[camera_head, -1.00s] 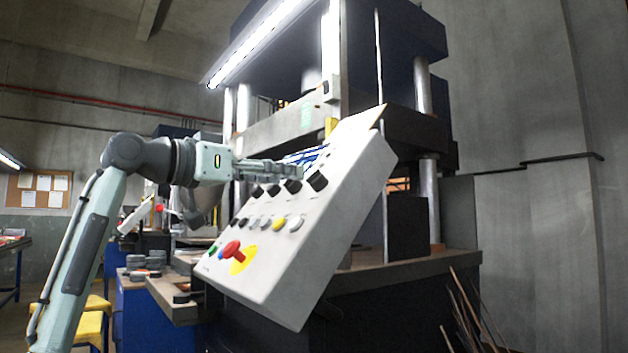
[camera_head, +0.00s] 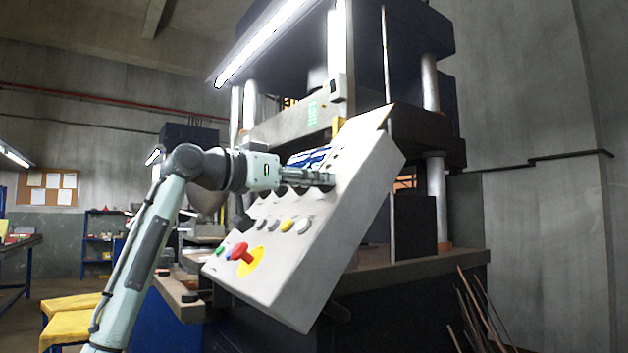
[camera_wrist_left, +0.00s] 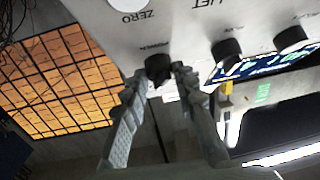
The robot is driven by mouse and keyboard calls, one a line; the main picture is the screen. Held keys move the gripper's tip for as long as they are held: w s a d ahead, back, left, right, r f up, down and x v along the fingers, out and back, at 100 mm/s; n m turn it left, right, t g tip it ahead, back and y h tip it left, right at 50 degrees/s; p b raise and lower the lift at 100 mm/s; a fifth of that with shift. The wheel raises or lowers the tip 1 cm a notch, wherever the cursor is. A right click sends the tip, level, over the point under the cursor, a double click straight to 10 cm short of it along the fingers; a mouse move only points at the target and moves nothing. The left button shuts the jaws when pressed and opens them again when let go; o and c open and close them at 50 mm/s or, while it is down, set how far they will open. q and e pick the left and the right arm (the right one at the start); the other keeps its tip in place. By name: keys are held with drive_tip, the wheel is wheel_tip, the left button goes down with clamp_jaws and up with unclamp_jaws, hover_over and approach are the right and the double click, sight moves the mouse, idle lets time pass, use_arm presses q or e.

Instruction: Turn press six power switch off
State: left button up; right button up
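The white control panel (camera_head: 325,230) is tilted on the press front. Small lettering above this knob appears to read POWER. Two more black knobs (camera_wrist_left: 227,50) (camera_wrist_left: 291,39) lie to its right, clear of the fingers. My right gripper is not in view.
A red emergency button (camera_head: 241,252) on a yellow disc and a row of coloured buttons (camera_head: 287,225) are lower on the panel. The press table (camera_head: 420,264) is behind it. Yellow stools (camera_head: 68,325) stand at lower left. Thin rods (camera_head: 475,310) lean at lower right.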

use_arm(q)
clamp_jaws()
